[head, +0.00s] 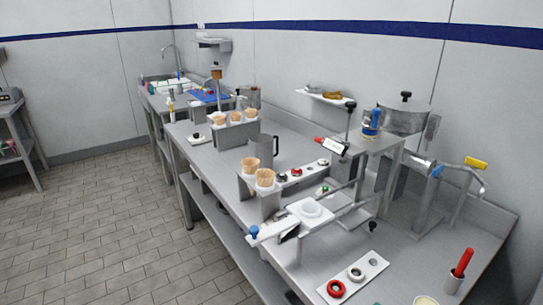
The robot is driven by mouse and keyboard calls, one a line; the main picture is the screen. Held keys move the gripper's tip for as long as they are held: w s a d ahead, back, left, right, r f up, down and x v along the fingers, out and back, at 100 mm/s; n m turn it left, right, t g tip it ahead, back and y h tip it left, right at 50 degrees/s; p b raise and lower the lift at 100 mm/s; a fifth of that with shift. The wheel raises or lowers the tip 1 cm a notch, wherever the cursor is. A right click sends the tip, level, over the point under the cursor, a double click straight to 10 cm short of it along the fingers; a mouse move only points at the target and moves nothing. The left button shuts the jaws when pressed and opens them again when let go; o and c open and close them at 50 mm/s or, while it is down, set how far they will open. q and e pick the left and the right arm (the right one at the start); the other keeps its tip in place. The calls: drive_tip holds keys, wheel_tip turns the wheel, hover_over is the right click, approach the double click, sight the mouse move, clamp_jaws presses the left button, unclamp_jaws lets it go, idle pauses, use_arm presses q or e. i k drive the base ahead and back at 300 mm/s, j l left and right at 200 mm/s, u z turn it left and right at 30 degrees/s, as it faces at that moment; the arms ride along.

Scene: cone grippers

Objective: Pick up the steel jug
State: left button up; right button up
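A grey metal jug (264,149) with a dark upright handle on its right side stands on the long steel counter (215,165). I take it to be the steel jug. It is upright, behind the holder with two wafer cones (265,178), which hides part of its lower body. Another grey vessel (252,97) stands farther back near the sink end; it is too small to tell whether it is also a jug. Neither of my grippers is in the head view, so their states are hidden.
A cone rack (235,132) stands left of the jug. Open tiled floor (90,220) is left of the counter.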

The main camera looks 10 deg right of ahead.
sight(260, 145)
drive_tip(key=i+j+z, duration=0.2)
drive_tip(key=j, duration=0.15)
drive_tip(key=i+j+z, duration=0.2)
drive_tip(key=j, duration=0.15)
drive_tip(key=i+j+z, duration=0.2)
drive_tip(key=j, duration=0.2)
drive_tip(key=i+j+z, duration=0.1)
drive_tip(key=j+z, duration=0.15)
drive_tip(key=j, duration=0.15)
drive_tip(key=i+j+z, duration=0.2)
drive_tip(key=j, duration=0.2)
drive_tip(key=i+j+z, duration=0.2)
drive_tip(key=j, duration=0.2)
drive_tip(key=i+j+z, duration=0.2)
drive_tip(key=j, duration=0.2)
drive_tip(key=j+z, duration=0.15)
drive_tip(key=j, duration=0.3)
drive_tip(key=i+j+z, duration=0.2)
drive_tip(key=j, duration=0.25)
drive_tip(key=k, duration=0.05)
